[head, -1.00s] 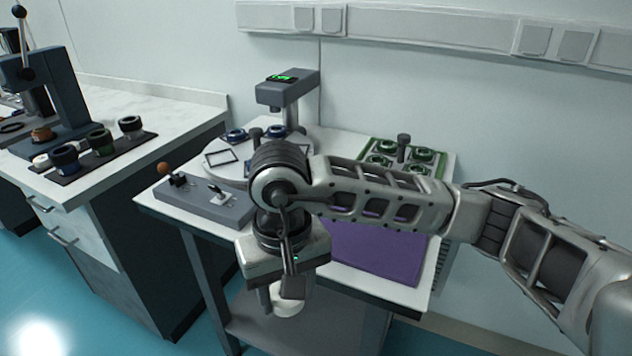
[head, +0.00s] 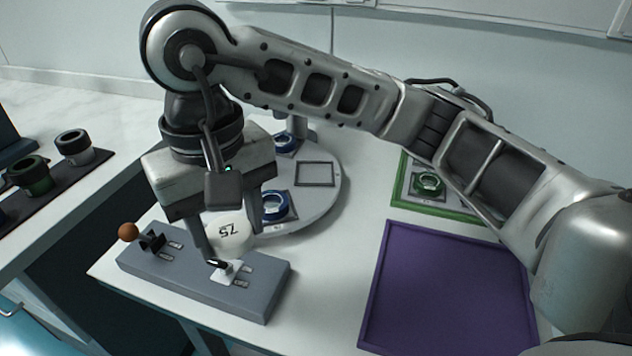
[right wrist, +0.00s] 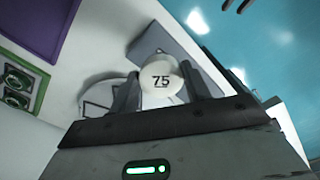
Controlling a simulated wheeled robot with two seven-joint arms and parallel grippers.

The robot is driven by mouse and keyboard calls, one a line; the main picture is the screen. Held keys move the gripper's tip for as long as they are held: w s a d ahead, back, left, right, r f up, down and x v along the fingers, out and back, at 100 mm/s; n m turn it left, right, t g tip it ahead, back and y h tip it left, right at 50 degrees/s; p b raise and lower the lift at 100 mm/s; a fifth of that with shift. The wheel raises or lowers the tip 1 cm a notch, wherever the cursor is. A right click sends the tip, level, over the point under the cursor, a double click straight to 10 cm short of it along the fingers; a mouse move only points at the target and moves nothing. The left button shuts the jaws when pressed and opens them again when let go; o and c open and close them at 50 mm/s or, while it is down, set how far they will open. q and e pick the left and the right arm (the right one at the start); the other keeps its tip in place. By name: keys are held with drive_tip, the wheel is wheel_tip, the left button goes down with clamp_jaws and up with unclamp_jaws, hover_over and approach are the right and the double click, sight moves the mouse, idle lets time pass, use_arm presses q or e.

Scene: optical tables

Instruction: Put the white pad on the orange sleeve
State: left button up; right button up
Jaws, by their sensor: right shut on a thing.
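The white pad (head: 231,232) is a round white piece marked 75. My right gripper (head: 228,222) is shut on it, with a finger on each side. In the head view it appears over the grey lever box; its exact height above it is hard to tell. The pad (right wrist: 162,76) and the right gripper (right wrist: 160,90) also show in the right wrist view. I see no orange sleeve in the frames of now. My left gripper is not in view.
The grey box (head: 190,283) carries an orange-knobbed lever (head: 128,232) and a white-based lever (head: 228,272). Behind are a round plate (head: 325,195) with blue rings and a green tray (head: 400,190). A purple tray (head: 450,290) is empty. Dark cups (head: 30,175) stand on the left bench.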

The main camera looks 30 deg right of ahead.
drive_tip(key=d+f, duration=0.4)
drive_tip(key=d, duration=0.4)
hover_over(325, 255)
drive_tip(key=a, duration=0.1)
wheel_tip(325, 255, down, 4)
drive_tip(key=shift+s+f+p, duration=0.15)
drive_tip(key=shift+p, duration=0.15)
drive_tip(key=shift+d+f, duration=0.3)
drive_tip(key=shift+f, duration=0.2)
drive_tip(key=shift+d+f+p, duration=0.2)
drive_tip(key=shift+f+p, duration=0.15)
drive_tip(key=shift+f, duration=1.4)
drive_tip(key=shift+f, duration=0.1)
